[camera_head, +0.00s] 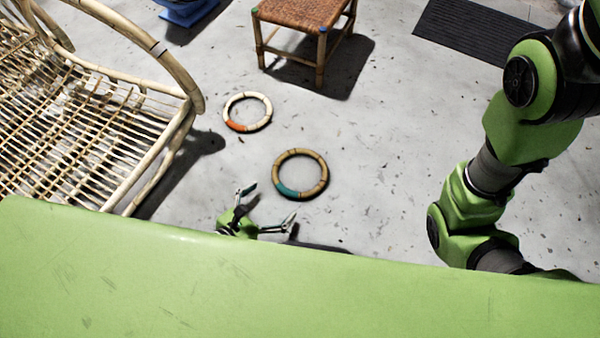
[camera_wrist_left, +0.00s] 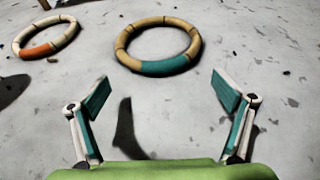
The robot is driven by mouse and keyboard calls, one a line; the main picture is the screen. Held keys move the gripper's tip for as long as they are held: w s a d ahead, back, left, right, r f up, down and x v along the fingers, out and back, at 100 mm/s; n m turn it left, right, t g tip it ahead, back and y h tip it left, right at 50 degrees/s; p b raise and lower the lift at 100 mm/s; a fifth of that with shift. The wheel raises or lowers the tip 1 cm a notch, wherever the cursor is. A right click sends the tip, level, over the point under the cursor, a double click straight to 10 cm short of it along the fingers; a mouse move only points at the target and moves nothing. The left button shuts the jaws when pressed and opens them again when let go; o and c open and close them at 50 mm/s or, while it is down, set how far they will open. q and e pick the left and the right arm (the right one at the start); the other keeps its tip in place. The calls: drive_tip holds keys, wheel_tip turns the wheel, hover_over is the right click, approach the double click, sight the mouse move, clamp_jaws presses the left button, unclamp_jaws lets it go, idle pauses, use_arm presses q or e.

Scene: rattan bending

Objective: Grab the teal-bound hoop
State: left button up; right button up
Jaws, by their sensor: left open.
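The teal-bound hoop (camera_head: 300,153) is a tan ring with a teal wrap on its near-left part, lying flat on the grey floor. In the left wrist view the hoop (camera_wrist_left: 166,67) lies beyond my fingertips, with its teal wrap on the near side. My left gripper (camera_head: 267,205) is open and empty, just short of the hoop and apart from it. Its spread fingers show in the left wrist view (camera_wrist_left: 161,93) with bare floor between them. My right arm comes down at the right of the head view, but its gripper is hidden.
A paler hoop with an orange wrap (camera_head: 262,97) lies behind and left of the teal-bound one. A rattan chair (camera_head: 85,135) stands at the left. A woven stool (camera_head: 305,15) stands at the back, and a dark mat (camera_head: 475,40) lies at the back right. Floor right of the hoop is clear.

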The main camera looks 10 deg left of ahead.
sight(283, 190)
use_arm(q)
drive_tip(key=b+x, duration=0.2)
drive_tip(key=x, duration=0.3)
drive_tip(key=shift+w+a, duration=0.1)
drive_tip(key=c, duration=1.2)
drive_tip(key=shift+r, duration=0.2)
